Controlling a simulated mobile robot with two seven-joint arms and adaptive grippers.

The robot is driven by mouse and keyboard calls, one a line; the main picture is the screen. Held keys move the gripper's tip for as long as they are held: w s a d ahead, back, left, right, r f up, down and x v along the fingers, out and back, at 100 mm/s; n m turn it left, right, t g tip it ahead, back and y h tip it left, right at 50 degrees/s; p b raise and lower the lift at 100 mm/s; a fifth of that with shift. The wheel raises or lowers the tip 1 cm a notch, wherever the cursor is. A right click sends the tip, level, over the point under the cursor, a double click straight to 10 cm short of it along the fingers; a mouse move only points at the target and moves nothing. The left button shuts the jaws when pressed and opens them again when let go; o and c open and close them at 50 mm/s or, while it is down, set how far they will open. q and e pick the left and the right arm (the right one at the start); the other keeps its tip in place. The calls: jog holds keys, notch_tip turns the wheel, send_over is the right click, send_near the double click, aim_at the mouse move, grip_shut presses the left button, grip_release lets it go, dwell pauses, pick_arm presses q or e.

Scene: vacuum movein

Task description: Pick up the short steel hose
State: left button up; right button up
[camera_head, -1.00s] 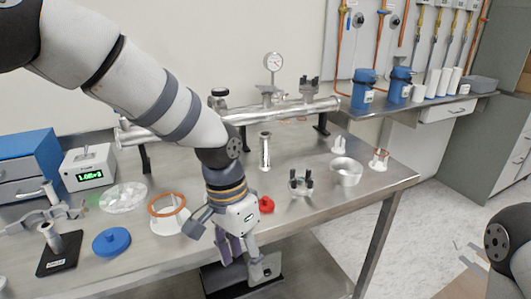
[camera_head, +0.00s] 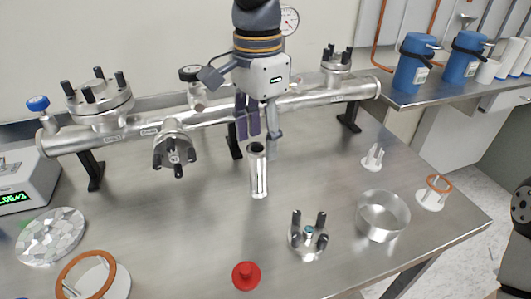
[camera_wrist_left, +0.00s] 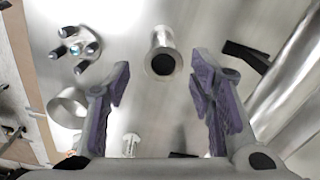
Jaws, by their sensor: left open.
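The short steel hose (camera_head: 258,175) is a shiny upright tube with a wider rim at its top, standing on the steel table. In the left wrist view the hose (camera_wrist_left: 163,55) shows from above, its dark round opening ahead of and between the fingers. My left gripper (camera_head: 257,128) points down just above and behind the hose. Its purple-padded fingers (camera_wrist_left: 160,82) are spread wide with nothing between them. The gripper and hose look apart. My right gripper is not in view.
A long steel manifold pipe (camera_head: 310,97) runs behind the hose. A clamp with dark posts (camera_head: 308,238), a steel ring (camera_head: 384,216) and a red cap (camera_head: 246,276) stand nearer the front. The table (camera_head: 180,225) left of the hose is bare.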

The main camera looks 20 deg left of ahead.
aim_at(258, 176)
pick_arm(q)
jog(key=f, duration=0.9)
jog(key=shift+s+a+f, duration=0.15)
jog(key=shift+a+f, duration=0.1)
jog(key=shift+f, duration=0.35)
grip_shut()
